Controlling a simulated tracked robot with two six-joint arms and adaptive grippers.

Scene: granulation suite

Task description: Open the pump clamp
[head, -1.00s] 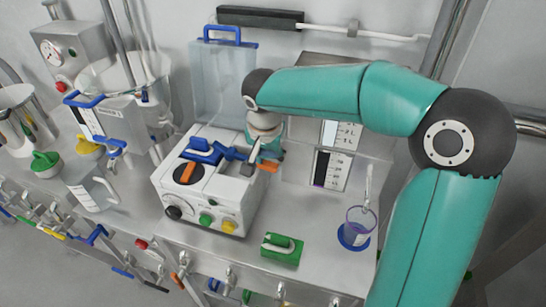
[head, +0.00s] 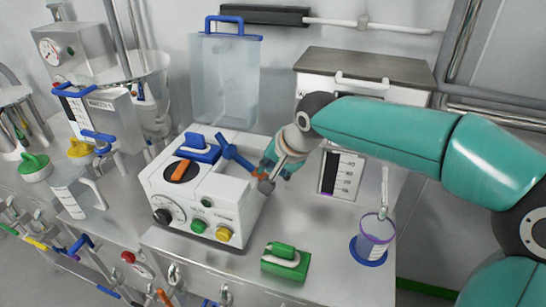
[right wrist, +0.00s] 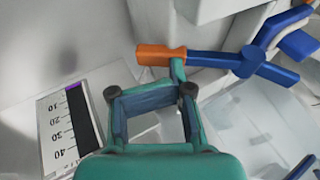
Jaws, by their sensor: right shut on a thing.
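The pump (head: 205,210) is a white box on the metal bench in the head view, with dials and green and yellow buttons. A blue clamp block (head: 200,149) and an orange rotor knob (head: 181,171) sit on top. The blue clamp lever (head: 237,157) slants down rightward to an orange grip (head: 257,172). My right gripper (head: 266,179) is shut at this grip, partly covering it. In the right wrist view the orange grip (right wrist: 158,54) and blue lever (right wrist: 222,65) lie beyond my gripper (right wrist: 177,72); the exact finger contact is hard to see. My left gripper is not in view.
A clear tank (head: 225,85) stands behind, and a measuring jug (head: 75,195) is at left.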

